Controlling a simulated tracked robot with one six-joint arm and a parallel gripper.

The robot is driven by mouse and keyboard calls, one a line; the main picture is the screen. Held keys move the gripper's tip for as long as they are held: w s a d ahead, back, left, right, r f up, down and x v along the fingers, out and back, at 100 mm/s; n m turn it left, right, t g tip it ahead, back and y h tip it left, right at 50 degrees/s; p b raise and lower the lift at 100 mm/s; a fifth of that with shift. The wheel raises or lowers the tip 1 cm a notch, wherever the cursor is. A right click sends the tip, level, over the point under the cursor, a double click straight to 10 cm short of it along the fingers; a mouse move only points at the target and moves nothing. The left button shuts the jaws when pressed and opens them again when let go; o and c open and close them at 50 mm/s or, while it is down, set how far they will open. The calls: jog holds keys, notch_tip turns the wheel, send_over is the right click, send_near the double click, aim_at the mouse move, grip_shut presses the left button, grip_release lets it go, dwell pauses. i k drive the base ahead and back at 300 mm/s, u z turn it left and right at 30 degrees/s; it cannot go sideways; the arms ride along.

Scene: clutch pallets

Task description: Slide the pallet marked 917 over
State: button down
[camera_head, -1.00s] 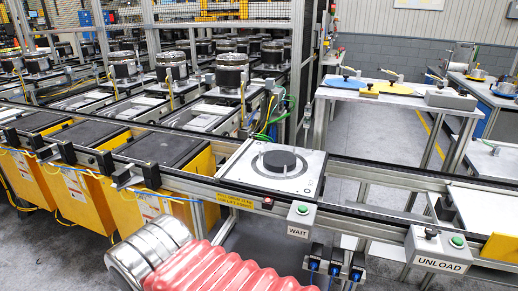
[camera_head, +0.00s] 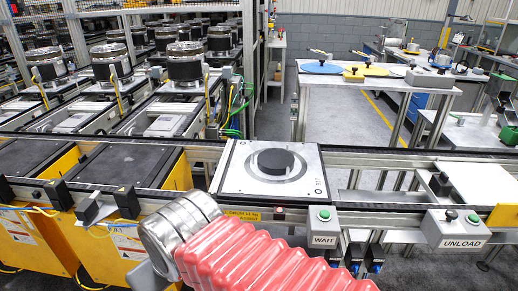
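The pallet marked 917 (camera_head: 234,177) is a light square plate on the conveyor rail, just right of the yellow bins. A black round disc (camera_head: 276,161) sits at its middle inside a grey ring. Small dark digits that look like 917 run along its right edge. My arm, with a red ribbed sleeve and a silver joint, crosses the lower middle of the view in front of the rail. No gripper fingers show, so I cannot see whether my gripper is open or shut. The arm appears apart from the pallet.
A WAIT button box (camera_head: 323,226) hangs on the rail below the pallet, and an UNLOAD box (camera_head: 457,228) hangs farther right. The rail is bare between the pallet and a pale plate (camera_head: 478,170). Yellow bins (camera_head: 58,225) with black tops stand at left.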

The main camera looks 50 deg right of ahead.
aim_at(256, 171)
jog(key=z, duration=0.5)
jog(key=i, duration=1.05)
jog(key=z, duration=0.45)
